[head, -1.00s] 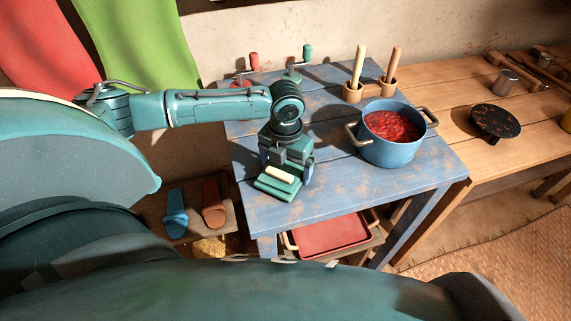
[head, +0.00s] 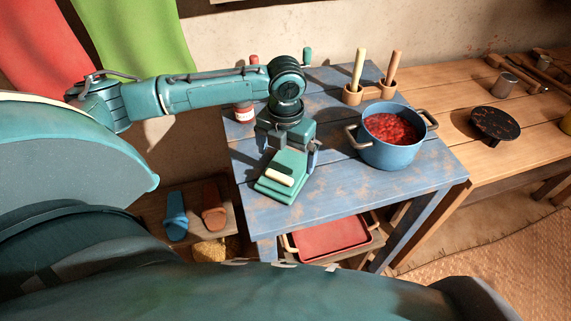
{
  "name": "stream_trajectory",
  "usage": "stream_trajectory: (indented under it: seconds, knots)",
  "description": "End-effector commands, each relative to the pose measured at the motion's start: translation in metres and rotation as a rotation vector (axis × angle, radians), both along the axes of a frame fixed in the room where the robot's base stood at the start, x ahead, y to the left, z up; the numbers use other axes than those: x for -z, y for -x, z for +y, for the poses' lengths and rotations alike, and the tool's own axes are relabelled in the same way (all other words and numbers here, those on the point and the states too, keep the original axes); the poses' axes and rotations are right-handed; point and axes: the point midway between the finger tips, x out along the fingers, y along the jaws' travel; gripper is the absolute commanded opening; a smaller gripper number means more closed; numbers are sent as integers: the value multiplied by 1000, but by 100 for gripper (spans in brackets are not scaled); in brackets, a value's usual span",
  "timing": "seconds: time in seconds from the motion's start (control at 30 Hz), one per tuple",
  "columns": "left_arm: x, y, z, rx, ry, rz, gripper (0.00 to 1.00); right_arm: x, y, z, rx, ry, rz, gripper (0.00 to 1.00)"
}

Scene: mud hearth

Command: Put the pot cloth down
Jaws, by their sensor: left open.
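The pot cloth (head: 283,176) looks like a folded green pad with a cream band. It lies on the near left part of the blue table (head: 330,195). My left gripper (head: 294,148) is open, with its fingers spread above and behind the cloth. The far end of the cloth is partly hidden under the gripper, and I cannot tell whether a finger still touches it. My right gripper is not in view.
A blue pot (head: 388,150) of red food stands right of the cloth. Utensils in holders (head: 353,94) stand behind. A red tray (head: 330,238) sits on the shelf below. The table's front right is clear.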

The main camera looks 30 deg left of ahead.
Motion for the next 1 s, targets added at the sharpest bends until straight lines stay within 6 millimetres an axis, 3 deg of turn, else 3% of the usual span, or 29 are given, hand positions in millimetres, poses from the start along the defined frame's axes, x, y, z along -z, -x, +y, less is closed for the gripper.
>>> stream_trajectory:
  seconds: [0.1, 0.33, 1.0]
  knots:
    - [-27, -1, 0, -1, 0, -4, 100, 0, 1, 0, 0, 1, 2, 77]
    - [-61, -1, 0, -2, 1, -2, 100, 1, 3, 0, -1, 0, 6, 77]
    - [-68, 0, 0, -2, 0, 1, 100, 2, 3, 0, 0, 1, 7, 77]
